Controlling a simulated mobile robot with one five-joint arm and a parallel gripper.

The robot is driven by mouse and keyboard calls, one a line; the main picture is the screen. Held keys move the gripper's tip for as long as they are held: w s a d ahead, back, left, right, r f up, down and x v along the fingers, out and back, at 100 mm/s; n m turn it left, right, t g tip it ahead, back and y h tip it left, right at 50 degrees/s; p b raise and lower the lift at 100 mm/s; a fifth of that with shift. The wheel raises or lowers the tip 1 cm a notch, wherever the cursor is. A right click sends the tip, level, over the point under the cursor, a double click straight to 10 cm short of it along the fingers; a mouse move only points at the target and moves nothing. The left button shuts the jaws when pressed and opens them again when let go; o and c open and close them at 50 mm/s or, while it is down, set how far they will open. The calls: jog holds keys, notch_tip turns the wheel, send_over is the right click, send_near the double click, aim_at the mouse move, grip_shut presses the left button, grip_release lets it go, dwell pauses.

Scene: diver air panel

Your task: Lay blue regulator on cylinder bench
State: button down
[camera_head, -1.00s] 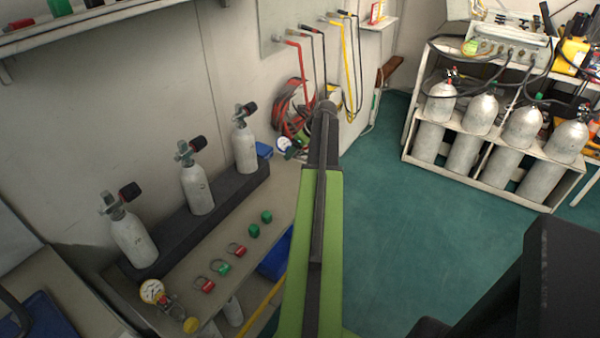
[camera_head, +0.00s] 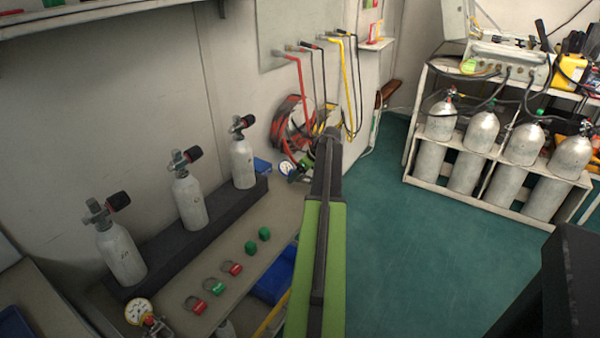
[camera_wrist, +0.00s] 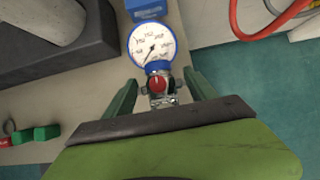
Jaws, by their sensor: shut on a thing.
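The blue regulator has a white dial with a blue rim (camera_wrist: 152,45) and a red knob on its metal body. In the wrist view my gripper (camera_wrist: 161,88) has its green fingers on both sides of that body and is shut on it. In the head view the regulator (camera_head: 287,169) shows just left of my arm's end, which hides part of my gripper. It is over or at the far right end of the beige cylinder bench (camera_head: 283,210). I cannot tell whether it touches the bench.
Three grey cylinders stand in a black block (camera_head: 160,248) along the bench's wall side. A blue box (camera_head: 262,166) is close by the regulator. Hoses (camera_head: 295,122) hang behind.

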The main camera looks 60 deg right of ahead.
dwell(0.3)
jog(key=shift+f+b, duration=0.85)
jog(key=shift+b, duration=0.1)
jog(key=shift+f+b, duration=1.1)
dwell(0.7)
jog(key=shift+c, duration=1)
grip_release()
jog(key=p+v, duration=1.4)
jog(key=v, duration=0.3)
jog(key=shift+r+p, duration=0.2)
jog(key=shift+p, duration=0.15)
